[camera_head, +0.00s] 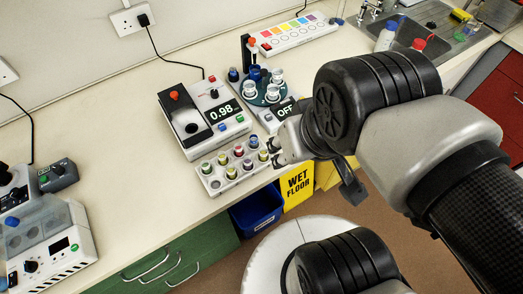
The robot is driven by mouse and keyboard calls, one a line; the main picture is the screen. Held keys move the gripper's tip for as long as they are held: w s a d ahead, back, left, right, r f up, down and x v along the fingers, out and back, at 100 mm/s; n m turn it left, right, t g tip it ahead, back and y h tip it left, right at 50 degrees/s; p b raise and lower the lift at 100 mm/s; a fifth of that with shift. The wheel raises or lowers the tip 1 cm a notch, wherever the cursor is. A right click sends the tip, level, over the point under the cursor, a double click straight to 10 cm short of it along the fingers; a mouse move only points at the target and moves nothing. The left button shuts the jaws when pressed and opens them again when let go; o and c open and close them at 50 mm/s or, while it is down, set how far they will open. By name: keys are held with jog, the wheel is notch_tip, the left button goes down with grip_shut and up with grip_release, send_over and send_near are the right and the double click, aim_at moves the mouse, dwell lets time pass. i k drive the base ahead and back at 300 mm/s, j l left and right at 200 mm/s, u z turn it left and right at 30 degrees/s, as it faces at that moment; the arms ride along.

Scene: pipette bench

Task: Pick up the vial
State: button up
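Several small vials with coloured caps stand in a pale rack (215,188) at the front edge of the bench. A vial (231,172) with a yellowish cap stands in the front row, and a blue-capped vial (253,141) stands in the back row. The view does not show which vial is meant.
A device reading 0.98 (222,112) and a round vial carousel marked OFF (285,112) stand just behind the rack. Another instrument (50,262) is at the lower left. A yellow wet-floor sign (297,185) and blue bin (256,212) are below the bench edge.

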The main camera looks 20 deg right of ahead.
aim_at(263, 151)
jog(key=i+l+u, duration=0.15)
jog(key=l, duration=0.4)
jog(key=l+u, duration=0.15)
jog(key=l, duration=0.4)
jog(key=u, duration=1.35)
